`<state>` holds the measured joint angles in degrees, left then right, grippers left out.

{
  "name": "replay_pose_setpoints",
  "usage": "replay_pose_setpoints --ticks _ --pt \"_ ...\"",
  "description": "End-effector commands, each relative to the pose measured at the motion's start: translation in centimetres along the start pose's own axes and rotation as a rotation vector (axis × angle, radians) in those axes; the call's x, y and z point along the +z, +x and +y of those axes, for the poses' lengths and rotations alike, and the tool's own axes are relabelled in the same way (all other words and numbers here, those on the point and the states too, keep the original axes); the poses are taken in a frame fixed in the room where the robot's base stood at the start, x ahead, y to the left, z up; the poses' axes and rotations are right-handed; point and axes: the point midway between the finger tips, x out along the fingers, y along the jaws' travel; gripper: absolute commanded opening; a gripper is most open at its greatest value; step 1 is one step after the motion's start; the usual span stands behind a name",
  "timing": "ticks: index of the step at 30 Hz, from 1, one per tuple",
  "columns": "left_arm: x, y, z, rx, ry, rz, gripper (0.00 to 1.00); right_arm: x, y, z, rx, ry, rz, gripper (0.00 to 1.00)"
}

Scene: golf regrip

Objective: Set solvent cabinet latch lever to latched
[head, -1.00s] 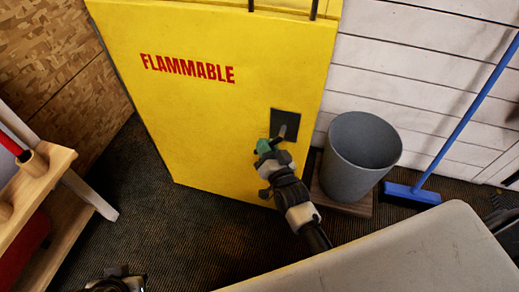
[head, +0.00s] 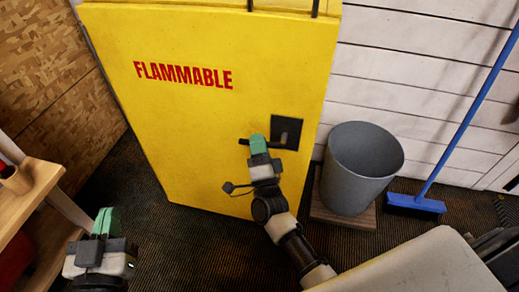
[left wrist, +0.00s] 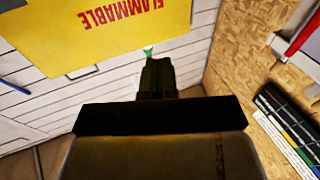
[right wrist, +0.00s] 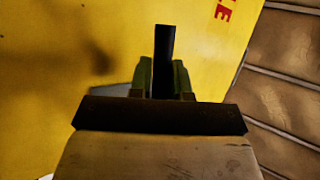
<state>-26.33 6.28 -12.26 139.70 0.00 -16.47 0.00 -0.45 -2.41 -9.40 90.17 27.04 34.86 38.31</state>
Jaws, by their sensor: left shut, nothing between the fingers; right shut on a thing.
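The yellow solvent cabinet (head: 200,130) stands ahead with red FLAMMABLE lettering. A dark latch plate (head: 292,128) is on the right side of its door. The dark latch lever (head: 243,141) lies roughly level, its end showing left of my right gripper (head: 258,142). In the right wrist view the lever (right wrist: 164,50) is a black bar between the green fingers, which are shut on it. My fingers hide part of the lever in the head view. My left gripper (head: 106,218) is shut and empty, low at the left, apart from the cabinet. It also shows in the left wrist view (left wrist: 150,55).
A grey bin (head: 362,165) stands on a wooden base right of the cabinet. A blue broom (head: 416,203) leans beside it. A pale surface (head: 420,262) fills the front right and a wooden rack (head: 30,200) the left. Dark floor is clear before the cabinet.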

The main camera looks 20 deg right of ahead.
Motion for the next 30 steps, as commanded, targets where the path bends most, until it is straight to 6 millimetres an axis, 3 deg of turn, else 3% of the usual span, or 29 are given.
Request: replay_pose_setpoints --ticks 9,23,24,28,30 --pt "-1.8 0.1 0.3 0.008 -0.004 0.155 0.00 -0.1 0.2 -0.4 -0.022 0.072 0.050 0.00" --pt "-2.1 0.0 0.4 0.009 -0.005 0.171 0.00 -0.1 0.3 -0.5 -0.026 0.083 0.057 0.00" --pt "-2.1 0.0 0.4 0.009 -0.005 0.171 0.00 -0.1 0.3 -0.5 -0.026 0.083 0.057 0.22" --pt "-2.1 0.0 0.3 0.009 -0.004 0.170 0.00 -0.1 0.3 -0.5 -0.026 0.081 0.057 0.42" --pt "-2.1 0.0 0.3 0.009 -0.004 0.170 0.00 -0.1 0.3 -0.5 -0.026 0.080 0.056 0.43"
